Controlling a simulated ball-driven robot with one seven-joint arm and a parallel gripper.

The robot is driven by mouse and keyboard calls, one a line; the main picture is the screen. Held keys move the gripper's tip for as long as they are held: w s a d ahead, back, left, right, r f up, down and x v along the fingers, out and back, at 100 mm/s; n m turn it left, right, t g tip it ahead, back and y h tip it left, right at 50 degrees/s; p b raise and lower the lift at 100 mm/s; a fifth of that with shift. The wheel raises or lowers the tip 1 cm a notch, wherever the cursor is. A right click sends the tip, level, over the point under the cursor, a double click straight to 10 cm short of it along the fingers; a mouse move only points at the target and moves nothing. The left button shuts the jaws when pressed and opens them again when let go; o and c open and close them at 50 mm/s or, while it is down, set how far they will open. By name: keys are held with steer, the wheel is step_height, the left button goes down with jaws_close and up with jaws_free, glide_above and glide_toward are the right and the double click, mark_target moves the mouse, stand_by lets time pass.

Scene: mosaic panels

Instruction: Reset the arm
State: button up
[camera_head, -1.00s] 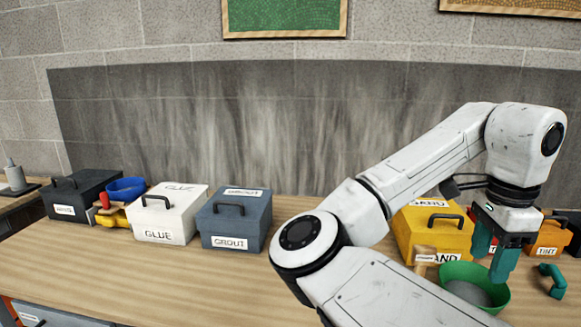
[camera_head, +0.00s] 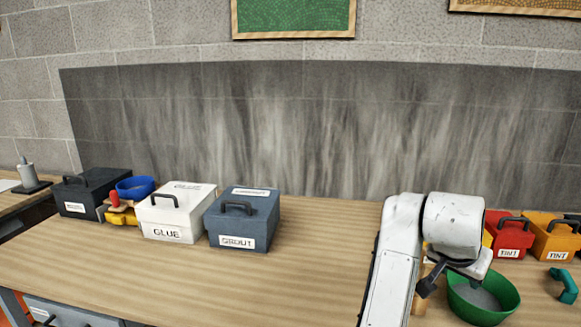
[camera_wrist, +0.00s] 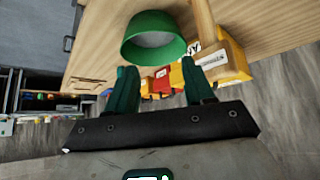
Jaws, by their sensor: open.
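My gripper (camera_wrist: 163,88) shows in the wrist view with its two green fingers spread apart and nothing between them. In the head view my white folded arm stands at the right, and my gripper is hidden there. A green bowl (camera_head: 483,298) with grey contents stands on the bench just right of my arm. The bowl also shows in the wrist view (camera_wrist: 150,28), beyond the fingertips and apart from them.
On the wooden bench (camera_head: 300,290) stand a grey GROUT box (camera_head: 240,220), a white GLUE box (camera_head: 172,212), a black box (camera_head: 88,192) and a blue bowl (camera_head: 135,187). Red (camera_head: 508,235) and orange (camera_head: 553,238) TINT boxes stand right. The bench middle is clear.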

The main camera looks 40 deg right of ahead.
steer(key=w+a+f+n+t+y, duration=0.1)
steer(key=w+a+f+n, duration=0.1)
steer(key=a+f+n, duration=0.5)
steer(key=w+a+f+n+t+y, duration=0.15)
steer(key=a+f+n, duration=0.3)
steer(key=f, duration=0.45)
steer(key=s+a+f+n+y, duration=0.2)
steer(key=s+a+f+n, duration=0.1)
steer(key=a+f, duration=0.3)
steer(key=s+a+f+n+g+y, duration=0.1)
steer(key=s+a+f+n+y, duration=0.1)
steer(key=s+a+f, duration=0.4)
steer(key=a+n, duration=0.1)
steer(key=a, duration=0.3)
steer(key=shift+s+f, duration=0.15)
steer(key=shift+a+y, duration=0.1)
steer(key=shift+y, duration=0.15)
